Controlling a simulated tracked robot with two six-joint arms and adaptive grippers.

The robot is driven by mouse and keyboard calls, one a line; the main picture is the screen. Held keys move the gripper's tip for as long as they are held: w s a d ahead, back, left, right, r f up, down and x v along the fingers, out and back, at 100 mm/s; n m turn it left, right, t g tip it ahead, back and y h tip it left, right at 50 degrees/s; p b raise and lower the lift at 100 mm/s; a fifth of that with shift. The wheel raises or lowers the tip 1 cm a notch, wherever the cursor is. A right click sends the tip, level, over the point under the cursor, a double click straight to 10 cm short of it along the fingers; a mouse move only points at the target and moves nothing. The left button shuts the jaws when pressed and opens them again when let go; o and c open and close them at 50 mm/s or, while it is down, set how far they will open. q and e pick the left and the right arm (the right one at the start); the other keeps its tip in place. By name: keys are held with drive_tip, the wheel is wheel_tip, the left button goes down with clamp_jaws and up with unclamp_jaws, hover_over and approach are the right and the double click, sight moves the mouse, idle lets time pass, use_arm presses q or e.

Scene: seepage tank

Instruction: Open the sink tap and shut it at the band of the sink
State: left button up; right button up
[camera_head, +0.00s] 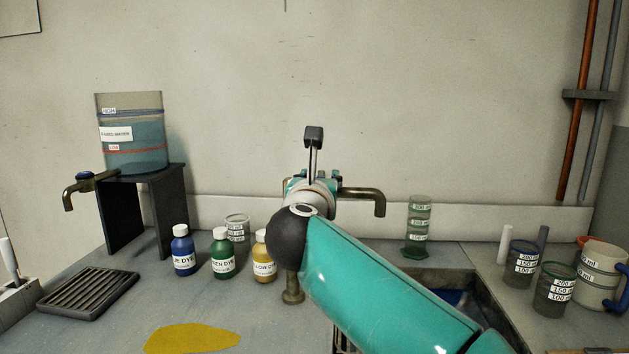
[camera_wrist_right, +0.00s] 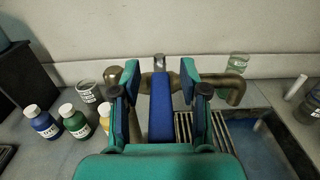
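The brass sink tap shows its spout (camera_head: 365,194) bending down on the right, behind my right arm. In the right wrist view the spout (camera_wrist_right: 236,84) reaches over the sink side. A blue tap lever (camera_wrist_right: 161,112) lies between the fingers of my right gripper (camera_wrist_right: 162,92), with gaps on both sides. The gripper looks open around it. In the head view my right wrist hides most of the tap body and lever. The sink (camera_head: 482,290) is partly hidden by my arm; some blue shows inside it. I cannot make out a band there. My left gripper is not in view.
A tank of blue water (camera_head: 135,150) with its own tap (camera_head: 82,183) stands on a black stand. Dye bottles (camera_head: 222,255) stand left of my arm. A green-based cylinder (camera_head: 418,225) is behind the sink; beakers (camera_head: 520,265) stand right. A yellow patch (camera_head: 192,339) lies in front.

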drive_tip(key=shift+f, duration=0.1)
drive_tip(key=shift+s, duration=0.15)
drive_tip(key=s, duration=1.1)
drive_tip(key=shift+s+a, duration=0.35)
